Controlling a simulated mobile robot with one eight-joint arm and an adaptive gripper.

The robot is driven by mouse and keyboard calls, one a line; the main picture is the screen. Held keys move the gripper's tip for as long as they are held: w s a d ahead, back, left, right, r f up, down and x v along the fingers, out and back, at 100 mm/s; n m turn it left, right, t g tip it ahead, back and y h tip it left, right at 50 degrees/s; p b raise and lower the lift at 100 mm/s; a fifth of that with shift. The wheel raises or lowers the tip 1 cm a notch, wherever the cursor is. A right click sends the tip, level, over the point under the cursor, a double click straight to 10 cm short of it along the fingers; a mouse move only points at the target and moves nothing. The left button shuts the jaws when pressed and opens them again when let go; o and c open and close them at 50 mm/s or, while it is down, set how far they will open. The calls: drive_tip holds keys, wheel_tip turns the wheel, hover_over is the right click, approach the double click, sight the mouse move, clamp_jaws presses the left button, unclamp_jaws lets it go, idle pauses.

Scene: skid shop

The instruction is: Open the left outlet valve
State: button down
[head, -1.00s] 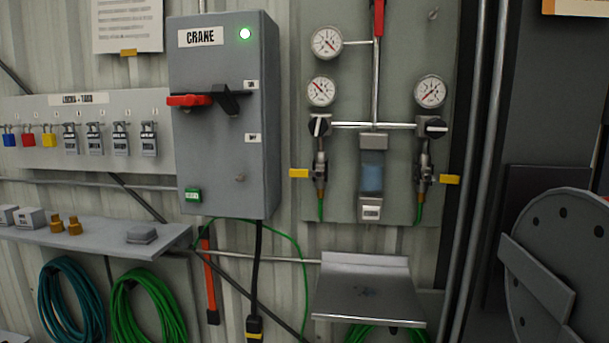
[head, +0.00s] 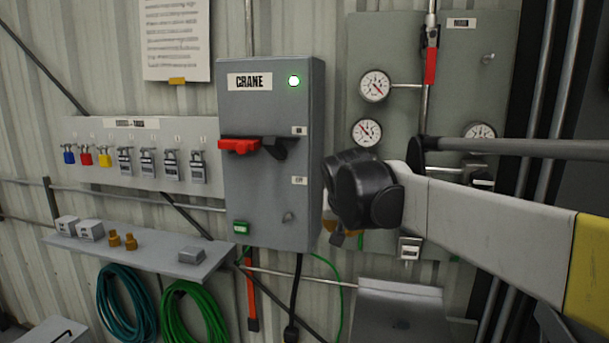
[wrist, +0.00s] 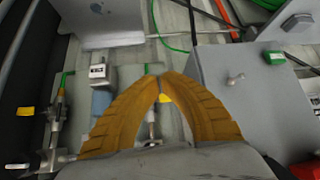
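The left outlet valve (wrist: 152,128) shows only in part in the wrist view, as a silvery fitting between the orange fingers. A green hose comes away from it beyond the fingertips. In the head view my wrist hides this valve on the grey gauge panel (head: 405,50). My gripper (wrist: 160,84) arches over the valve in the wrist view, its fingertips together or nearly so. I see nothing clearly held between them, and cannot tell whether they touch the valve. In the head view my gripper (head: 337,232) is mostly hidden by my wrist, low at the panel's left side.
The CRANE box (head: 265,200) stands close left of my gripper; it also fills the wrist view's right side (wrist: 235,85). The right outlet valve (wrist: 57,125) and filter bowl (wrist: 101,101) lie left there. A metal shelf (head: 400,310) sits below the panel.

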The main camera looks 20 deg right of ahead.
drive_tip(key=w+d+r+m+h+p, duration=0.1)
drive_tip(key=w+d+r+p, duration=0.3)
drive_tip(key=w+r, duration=0.3)
drive_tip(key=shift+w+d+m, duration=0.3)
drive_tip(key=shift+w+d, duration=0.2)
drive_tip(key=shift+w, duration=0.7)
drive_tip(key=shift+r, duration=0.1)
drive_tip(key=x, duration=1)
